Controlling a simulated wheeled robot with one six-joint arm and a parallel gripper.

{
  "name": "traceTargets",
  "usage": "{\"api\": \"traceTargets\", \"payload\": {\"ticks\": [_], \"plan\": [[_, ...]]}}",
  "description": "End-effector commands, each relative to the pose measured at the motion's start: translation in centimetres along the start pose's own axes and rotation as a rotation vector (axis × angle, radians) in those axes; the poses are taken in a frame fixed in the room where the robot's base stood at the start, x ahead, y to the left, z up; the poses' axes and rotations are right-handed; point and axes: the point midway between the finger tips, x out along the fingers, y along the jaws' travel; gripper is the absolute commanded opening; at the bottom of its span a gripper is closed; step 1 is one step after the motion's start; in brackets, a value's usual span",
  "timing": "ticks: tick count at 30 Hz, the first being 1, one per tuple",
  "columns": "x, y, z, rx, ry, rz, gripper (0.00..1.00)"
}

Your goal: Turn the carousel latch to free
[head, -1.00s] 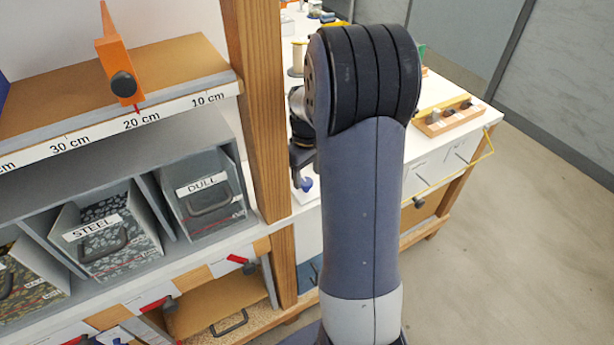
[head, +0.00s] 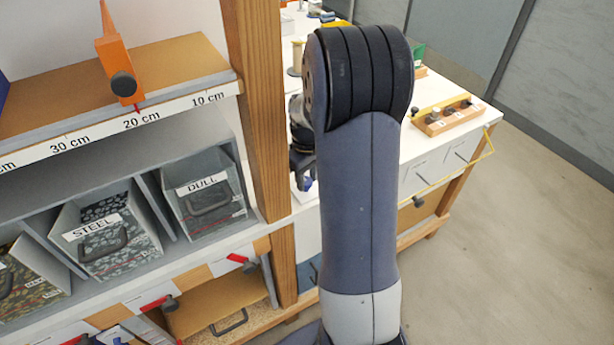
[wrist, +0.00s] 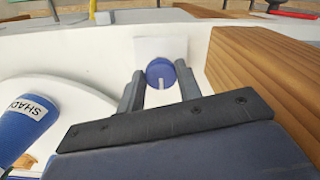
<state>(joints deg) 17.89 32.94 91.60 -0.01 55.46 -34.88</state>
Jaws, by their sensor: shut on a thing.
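A round blue knob (wrist: 161,72) with a white pointer mark sits in front of a pale plate (wrist: 150,48) in the wrist view. I take it to be the carousel latch. The mark points toward the bottom of that view. My gripper (wrist: 158,88) is shut on the knob, with one dark finger on each side of it. In the head view my gripper (head: 303,168) is partly hidden by my arm, and a bit of the blue knob (head: 307,184) shows at its tips. Any lettering on the plate is too small to read.
A wooden post (head: 258,110) stands close to the left of my gripper in the head view. A blue part with a label starting "SHAD" (wrist: 22,120) is at the left in the wrist view. A block with dark pegs (head: 448,118) lies on the white bench.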

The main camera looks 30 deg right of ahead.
Motion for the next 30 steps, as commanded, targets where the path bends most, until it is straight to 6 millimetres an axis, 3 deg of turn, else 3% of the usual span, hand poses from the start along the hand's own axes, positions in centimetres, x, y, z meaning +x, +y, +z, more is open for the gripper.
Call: {"api": "traceTargets", "payload": {"ticks": [14, 30], "plan": [[-0.01, 0.04, -0.01, -0.094, 0.000, 0.000, 0.11], [-0.02, 0.22, -0.06, -0.564, 0.000, 0.000, 0.11]]}}
